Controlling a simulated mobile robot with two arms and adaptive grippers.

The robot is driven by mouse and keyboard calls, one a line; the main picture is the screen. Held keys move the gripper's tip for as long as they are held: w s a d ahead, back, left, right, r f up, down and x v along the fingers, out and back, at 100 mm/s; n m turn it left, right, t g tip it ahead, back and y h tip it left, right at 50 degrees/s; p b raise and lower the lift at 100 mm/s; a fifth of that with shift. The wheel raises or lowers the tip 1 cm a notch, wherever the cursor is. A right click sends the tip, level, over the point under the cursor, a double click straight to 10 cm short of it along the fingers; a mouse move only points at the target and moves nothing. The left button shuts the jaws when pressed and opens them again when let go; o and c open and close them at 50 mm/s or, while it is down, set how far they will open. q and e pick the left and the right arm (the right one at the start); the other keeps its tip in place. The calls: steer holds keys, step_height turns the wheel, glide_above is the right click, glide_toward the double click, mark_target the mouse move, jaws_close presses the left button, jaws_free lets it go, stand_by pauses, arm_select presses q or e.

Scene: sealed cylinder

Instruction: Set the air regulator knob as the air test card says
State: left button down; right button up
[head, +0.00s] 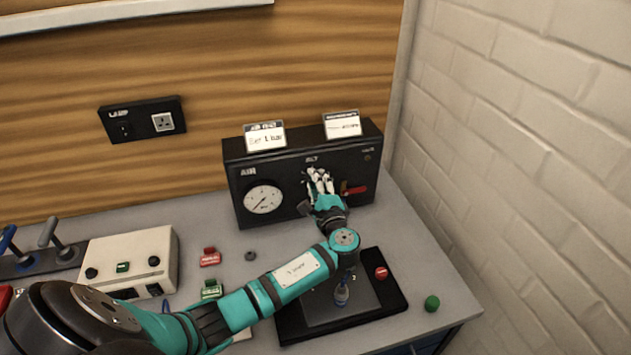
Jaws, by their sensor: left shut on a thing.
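The black air panel (290,168) stands at the back of the bench against the wooden wall. A white round gauge (263,200) is on its left half; its needle appears to point to the lower left. A white card (265,138) on the panel's top left seems to read "Set 1 bar". My left gripper (318,178) is at the middle of the panel's front, shut on the regulator knob, which the fingers mostly hide. My right gripper is not in view.
A red lever (355,190) sits just right of my left gripper. A second card (342,125) stands at the panel's top right. A black tray (390,302) with a small bottle (342,292) lies in front. A cream control box (130,258) stands left; a brick wall bounds the right.

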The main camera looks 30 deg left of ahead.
arm_select(q)
steer(key=shift+f, duration=0.1)
stand_by(0.3)
steer(key=c, duration=1)
jaws_free()
steer(key=v, duration=1.2)
steer(key=shift+s, duration=0.1)
